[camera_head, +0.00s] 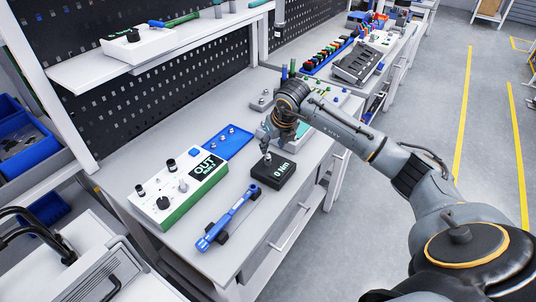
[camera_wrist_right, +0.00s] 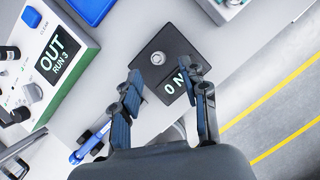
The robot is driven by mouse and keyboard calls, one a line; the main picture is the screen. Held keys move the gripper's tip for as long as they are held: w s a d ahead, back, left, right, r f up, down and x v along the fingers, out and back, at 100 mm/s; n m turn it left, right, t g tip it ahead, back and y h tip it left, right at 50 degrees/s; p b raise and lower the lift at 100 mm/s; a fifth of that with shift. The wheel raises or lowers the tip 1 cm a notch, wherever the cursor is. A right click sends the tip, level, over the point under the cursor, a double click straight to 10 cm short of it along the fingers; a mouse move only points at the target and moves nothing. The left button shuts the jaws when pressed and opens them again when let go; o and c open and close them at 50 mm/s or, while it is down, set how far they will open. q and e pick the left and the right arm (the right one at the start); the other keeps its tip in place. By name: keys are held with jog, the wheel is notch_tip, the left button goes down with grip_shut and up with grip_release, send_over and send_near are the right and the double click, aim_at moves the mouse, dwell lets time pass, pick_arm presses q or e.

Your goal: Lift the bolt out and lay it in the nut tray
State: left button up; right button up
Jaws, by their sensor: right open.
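The bolt (camera_wrist_right: 157,58) shows as a round metal head in the top of the black torque box (camera_wrist_right: 150,40). The box, with its "0 Nm" display, stands on the bench in the head view (camera_head: 285,178). My right gripper (camera_head: 267,152) is just above the box, fingers pointing down. In the wrist view its two fingers (camera_wrist_right: 165,73) are spread apart, with the bolt beyond and between them and nothing held. A blue tray with small metal parts (camera_head: 228,142), apparently the nut tray, lies behind the box; its edge shows in the wrist view (camera_wrist_right: 92,10). My left gripper is out of view.
A white and green "OUT" box (camera_head: 178,192) with knobs stands left of the torque box. A blue torque wrench (camera_head: 228,218) lies on black rests in front. A perforated panel and shelf (camera_head: 155,60) rise behind the bench. The bench's right edge is close to the torque box.

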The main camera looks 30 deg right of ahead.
aim_at(268, 154)
jog(key=shift+w+a+f+p, duration=0.15)
jog(key=shift+w+f+p, duration=0.05)
jog(key=shift+f+p, duration=0.25)
jog(key=p+x, duration=0.1)
jog(key=x, duration=0.2)
jog(key=shift+w+a+f+p, duration=0.15)
jog(key=shift+f+p, duration=0.15)
jog(key=shift+f, duration=0.05)
jog(key=shift+w+f, duration=0.15)
jog(key=shift+f, duration=0.3)
jog(key=shift+c, duration=0.2)
grip_shut()
